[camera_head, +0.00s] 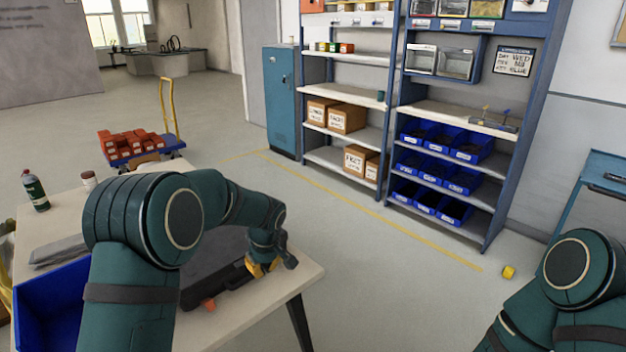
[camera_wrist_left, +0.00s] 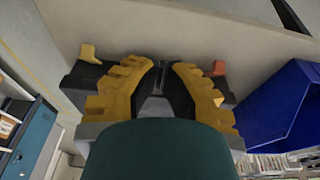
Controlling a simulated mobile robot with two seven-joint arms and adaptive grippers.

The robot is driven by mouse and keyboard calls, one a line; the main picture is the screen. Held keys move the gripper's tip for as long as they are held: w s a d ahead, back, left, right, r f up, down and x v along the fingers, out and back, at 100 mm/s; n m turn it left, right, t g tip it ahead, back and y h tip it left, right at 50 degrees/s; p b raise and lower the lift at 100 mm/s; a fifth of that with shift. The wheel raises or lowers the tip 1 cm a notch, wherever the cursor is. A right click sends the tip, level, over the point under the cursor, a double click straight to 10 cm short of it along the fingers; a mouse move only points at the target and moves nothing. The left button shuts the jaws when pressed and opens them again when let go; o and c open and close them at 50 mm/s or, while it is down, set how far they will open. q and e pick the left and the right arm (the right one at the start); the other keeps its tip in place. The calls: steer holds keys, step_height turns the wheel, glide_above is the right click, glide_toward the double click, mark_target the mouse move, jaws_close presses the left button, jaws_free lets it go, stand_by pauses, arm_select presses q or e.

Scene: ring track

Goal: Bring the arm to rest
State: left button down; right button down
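My left arm reaches over the workbench (camera_head: 290,287) in the head view. Its yellow-and-black gripper (camera_head: 262,266) is at the right side of a dark case (camera_head: 215,262) that lies on the bench. In the left wrist view the two fingers (camera_wrist_left: 164,72) curve towards each other over the case, with a narrow dark gap between them. Whether they touch or hold part of the case is not clear. A yellow latch (camera_wrist_left: 90,54) and a red latch (camera_wrist_left: 217,69) show on either side. My right arm is at the lower right of the head view; its gripper is out of frame.
A blue bin (camera_head: 52,305) stands at the bench's left; it also shows in the left wrist view (camera_wrist_left: 285,105). A green bottle (camera_head: 35,190) stands behind it. Shelves (camera_head: 345,57) with boxes and blue bins stand beyond open floor. A cart (camera_head: 145,150) holds red bins.

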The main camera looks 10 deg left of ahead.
arm_select(q)
steer(key=s+d+f+m+h, duration=0.2)
steer(key=s+d+f, duration=0.1)
steer(key=s+f, duration=0.35)
steer(key=s+d+f+m+h, duration=0.2)
steer(key=s+d+f+m, duration=0.1)
steer(key=s+f, duration=0.4)
steer(key=s+d+f+m+h, duration=0.1)
steer(key=s+d+f, duration=0.1)
steer(key=s, duration=0.5)
steer(key=s+d+f+m+h, duration=0.1)
steer(key=s+d+f+m, duration=0.1)
steer(key=s, duration=0.6)
steer(key=shift+s+d+f, duration=0.2)
steer(key=shift+d+f, duration=0.05)
steer(key=shift+f, duration=0.65)
